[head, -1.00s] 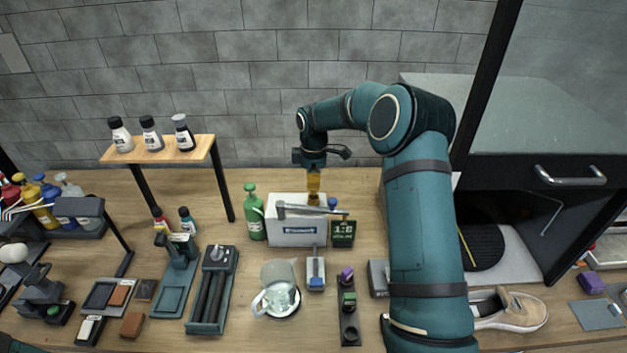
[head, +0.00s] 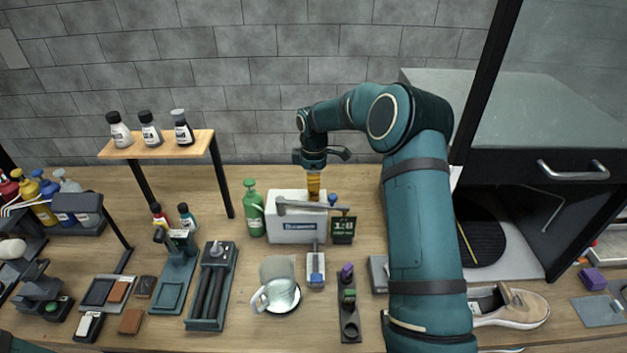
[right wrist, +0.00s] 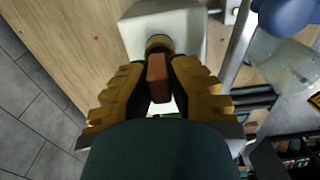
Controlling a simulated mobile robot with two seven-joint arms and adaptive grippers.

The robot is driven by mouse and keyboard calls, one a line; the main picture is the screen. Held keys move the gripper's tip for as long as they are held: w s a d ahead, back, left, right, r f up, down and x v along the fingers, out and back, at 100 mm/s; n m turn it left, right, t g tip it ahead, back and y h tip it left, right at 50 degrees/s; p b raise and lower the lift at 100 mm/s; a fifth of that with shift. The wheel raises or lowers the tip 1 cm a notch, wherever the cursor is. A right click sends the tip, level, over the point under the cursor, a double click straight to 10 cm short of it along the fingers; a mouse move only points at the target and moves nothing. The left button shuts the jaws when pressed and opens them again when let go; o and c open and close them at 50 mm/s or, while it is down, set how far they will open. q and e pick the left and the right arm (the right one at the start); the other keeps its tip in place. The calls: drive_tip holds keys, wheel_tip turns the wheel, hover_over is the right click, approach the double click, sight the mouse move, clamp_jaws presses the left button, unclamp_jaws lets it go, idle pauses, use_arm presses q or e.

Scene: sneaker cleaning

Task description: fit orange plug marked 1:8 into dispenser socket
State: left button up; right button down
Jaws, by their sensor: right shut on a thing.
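The dispenser is a white box (head: 291,225) with a blue label, at the middle back of the table. A green sign marked 1:8 (head: 342,229) stands at its right front. My right gripper (head: 314,190) points down over the dispenser top, with yellow fingers. In the right wrist view, my right gripper (right wrist: 158,80) is shut on the orange plug (right wrist: 157,72), which shows as an orange-brown block. Its far end is at a round brass-coloured socket (right wrist: 159,43) on the white box. How deep it sits I cannot tell. My left gripper is not in view.
A rack (head: 350,323) with purple and green plugs and a clear jug (head: 280,290) lie in front.

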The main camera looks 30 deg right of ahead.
drive_tip(key=shift+f+b, duration=0.35)
drive_tip(key=shift+f, duration=0.35)
drive_tip(key=c, duration=1)
unclamp_jaws()
wheel_tip(320, 180, up, 12)
drive_tip(key=shift+r, duration=0.1)
